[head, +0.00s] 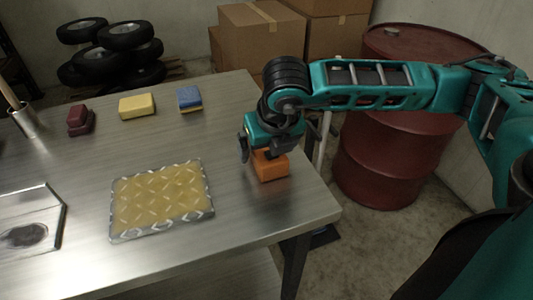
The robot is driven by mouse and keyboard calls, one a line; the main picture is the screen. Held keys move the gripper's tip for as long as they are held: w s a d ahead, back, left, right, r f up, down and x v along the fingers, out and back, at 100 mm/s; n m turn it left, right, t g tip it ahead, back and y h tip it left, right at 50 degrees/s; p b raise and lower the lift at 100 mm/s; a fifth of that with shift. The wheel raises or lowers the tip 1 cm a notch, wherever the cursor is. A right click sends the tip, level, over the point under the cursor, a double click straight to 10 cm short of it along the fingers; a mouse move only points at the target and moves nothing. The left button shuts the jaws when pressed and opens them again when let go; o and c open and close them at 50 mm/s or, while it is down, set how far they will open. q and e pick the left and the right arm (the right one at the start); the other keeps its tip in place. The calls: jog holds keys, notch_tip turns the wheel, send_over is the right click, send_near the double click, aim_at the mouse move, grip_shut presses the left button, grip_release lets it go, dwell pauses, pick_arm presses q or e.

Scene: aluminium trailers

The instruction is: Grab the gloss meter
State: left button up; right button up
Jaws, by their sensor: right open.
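An orange box-shaped device (272,167), which looks like the gloss meter, stands on the metal table (230,230) near its right edge. My right gripper (266,152) is directly above it, pointing down, with its jaws open. One finger shows at the left of the device's top; the other is hard to make out. The gripper hides the back and part of the top of the device. I cannot tell whether the fingers touch it. My left gripper is not in view.
A diamond-pattern plate (162,199) with a yellowish surface lies left of the device. Red (79,119), yellow (137,106) and blue (189,99) blocks sit farther back. A metal cup (24,119) and a flat framed panel (30,225) are at left. A red drum (385,155) stands beyond the table.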

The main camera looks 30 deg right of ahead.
jog(key=shift+w+f, duration=0.15)
jog(key=shift+f, duration=0.25)
jog(key=shift+c, duration=0.2)
jog(key=c, duration=1.2)
jog(key=shift+r, duration=0.1)
